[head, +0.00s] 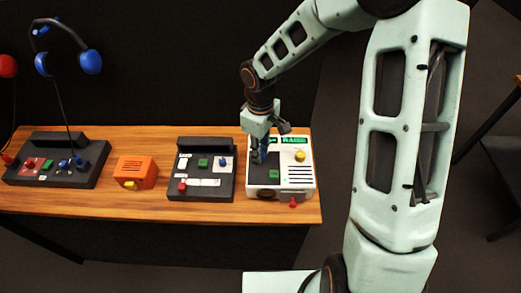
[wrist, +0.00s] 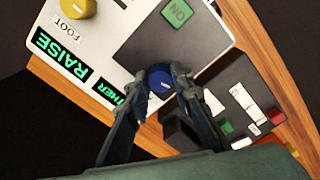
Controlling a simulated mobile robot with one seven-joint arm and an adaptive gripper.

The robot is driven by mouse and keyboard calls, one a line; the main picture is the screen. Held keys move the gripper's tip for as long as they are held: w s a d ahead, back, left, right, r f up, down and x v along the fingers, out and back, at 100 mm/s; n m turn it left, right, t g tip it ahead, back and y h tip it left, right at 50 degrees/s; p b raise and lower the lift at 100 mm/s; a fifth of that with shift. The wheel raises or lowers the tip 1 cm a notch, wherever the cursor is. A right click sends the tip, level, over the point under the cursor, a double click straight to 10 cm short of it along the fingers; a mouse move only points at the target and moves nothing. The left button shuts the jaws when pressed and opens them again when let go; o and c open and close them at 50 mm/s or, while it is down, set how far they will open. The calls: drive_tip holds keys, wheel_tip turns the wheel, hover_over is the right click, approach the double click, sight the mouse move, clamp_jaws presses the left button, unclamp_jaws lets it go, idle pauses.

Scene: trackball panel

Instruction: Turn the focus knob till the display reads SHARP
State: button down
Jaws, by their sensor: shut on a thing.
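A white panel (head: 304,170) stands at the right end of the wooden table. It carries a dark plate (wrist: 205,25) with a blue knob (wrist: 160,80) near its edge. My gripper (head: 260,157) reaches down onto this panel, and in the wrist view its fingers (wrist: 159,86) are shut around the blue knob. No label for this knob shows. A green-lit display (head: 295,140) on the panel reads RAISE; a second lit one (wrist: 108,91) is partly hidden by a finger and shows letters like THER. I see no SHARP in either view.
The white panel also has a yellow knob (head: 300,156) labelled FOOT, a green button (wrist: 177,12) and a red knob (head: 293,204) at its front. A dark panel (head: 176,197), an orange box (head: 136,170) and another dark panel (head: 30,176) stand to the left.

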drive_tip(key=shift+m, duration=0.3)
drive_tip(key=m+b, duration=0.3)
drive_tip(key=m, duration=0.1)
drive_tip(key=shift+a+f+m, duration=0.1)
drive_tip(key=shift+m, duration=0.2)
drive_tip(key=shift+m+b, duration=1.3)
drive_tip(key=shift+m, duration=0.8)
drive_tip(key=c, duration=1.7)
unclamp_jaws()
drive_tip(key=shift+r, duration=0.25)
wheel_tip(320, 180, up, 12)
drive_tip(key=shift+f, duration=0.1)
